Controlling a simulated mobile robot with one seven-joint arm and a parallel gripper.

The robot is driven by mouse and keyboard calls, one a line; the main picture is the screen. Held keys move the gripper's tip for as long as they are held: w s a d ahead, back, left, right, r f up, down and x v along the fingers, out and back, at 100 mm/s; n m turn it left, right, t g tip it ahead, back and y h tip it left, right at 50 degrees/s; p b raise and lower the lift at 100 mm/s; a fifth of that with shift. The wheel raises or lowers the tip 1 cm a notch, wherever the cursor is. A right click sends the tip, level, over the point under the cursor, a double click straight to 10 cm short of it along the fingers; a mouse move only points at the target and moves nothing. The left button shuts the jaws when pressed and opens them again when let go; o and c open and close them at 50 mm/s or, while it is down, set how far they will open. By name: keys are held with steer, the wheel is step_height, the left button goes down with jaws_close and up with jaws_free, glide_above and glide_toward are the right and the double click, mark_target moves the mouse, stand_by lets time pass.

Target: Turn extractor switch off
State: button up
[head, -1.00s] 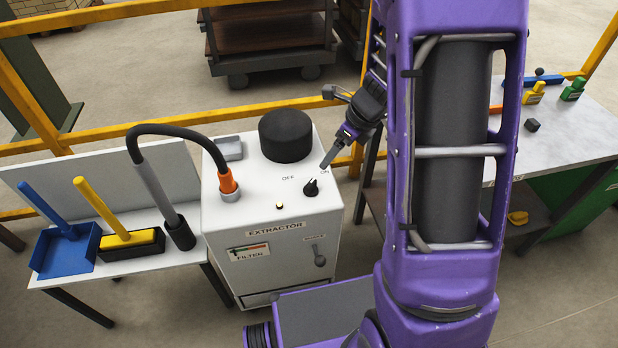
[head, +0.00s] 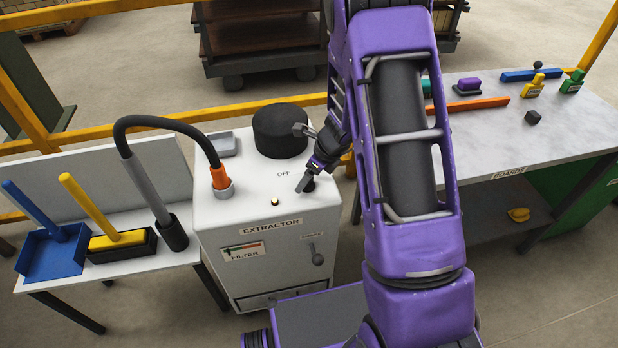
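The extractor (head: 232,262) is a white cabinet with its name on the front. Its top carries an OFF label (head: 284,173) and a small lit yellow lamp (head: 275,202). The black rotary switch (head: 309,187) is mostly hidden behind my gripper, so I cannot tell where it points; the ON label is hidden too. My gripper (head: 303,185) reaches down from the upper right with its dark fingertips at the switch. I cannot tell whether they touch it or how far apart they are.
A black round cap (head: 281,130) and a grey tray (head: 225,144) sit behind the switch. A hose with an orange collar (head: 220,178) stands on the left. Brushes occupy the left bench (head: 130,222); boards and small blocks lie on the right table (head: 580,135).

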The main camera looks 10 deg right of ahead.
jaws_close()
stand_by(0.4)
steer(key=shift+n, duration=0.3)
steer(key=n, duration=0.2)
steer(key=n+g+y+p, duration=0.1)
steer(key=n, duration=0.1)
steer(key=shift+w+d+g, duration=0.1)
steer(key=shift+g, duration=0.2)
steer(key=n+g, duration=0.1)
steer(key=n, duration=0.3)
steer(key=shift+w+n+g+p, duration=0.15)
steer(key=shift+n+g+p, duration=0.2)
steer(key=shift+n+g, duration=0.05)
steer(key=n, duration=0.2)
steer(key=n+g, duration=0.1)
steer(key=n, duration=0.1)
steer(key=shift+w+g, duration=0.1)
steer(key=shift+g, duration=0.2)
steer(key=shift+w+n+g+h+b, duration=0.1)
steer(key=shift+n+g+h+b, duration=0.45)
steer(key=shift+n, duration=1.65)
steer(key=shift+g, duration=0.25)
